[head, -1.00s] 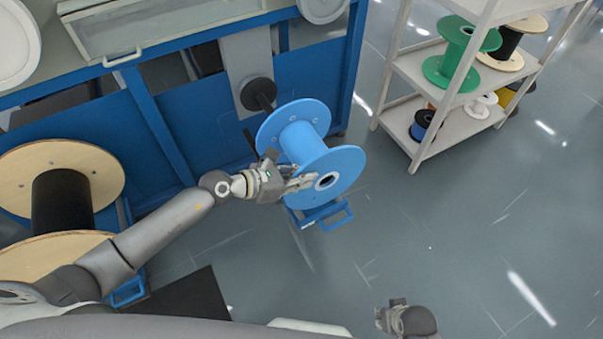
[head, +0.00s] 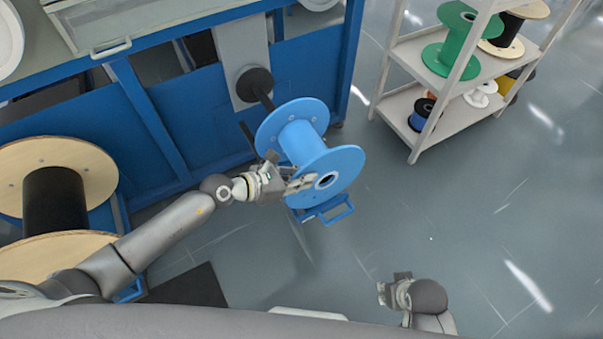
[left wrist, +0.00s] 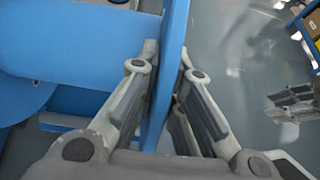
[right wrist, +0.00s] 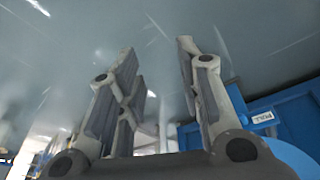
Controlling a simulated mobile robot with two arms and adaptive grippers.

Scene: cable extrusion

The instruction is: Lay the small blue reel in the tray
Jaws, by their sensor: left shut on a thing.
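A light blue reel (head: 303,146) with two round flanges stands by the blue machine, its axis tilted in the head view. My left gripper (head: 300,184) is shut on the rim of its near flange. In the left wrist view the flange (left wrist: 172,75) passes between the fingers of my left gripper (left wrist: 167,58). A smaller, darker blue reel (head: 422,112) sits on the lower rack shelf, away from both grippers. My right gripper (head: 383,292) is low in the head view, apart from everything; its fingers stand apart and empty in the right wrist view (right wrist: 157,60). I cannot identify the tray for certain.
A dark round-ended shaft (head: 255,86) projects from the blue machine (head: 330,75) beside the light blue reel. A blue handled frame (head: 337,210) is below the reel. A wooden-flanged black reel (head: 55,200) stands left. The rack (head: 455,125) holds several reels. Floor on the right is clear.

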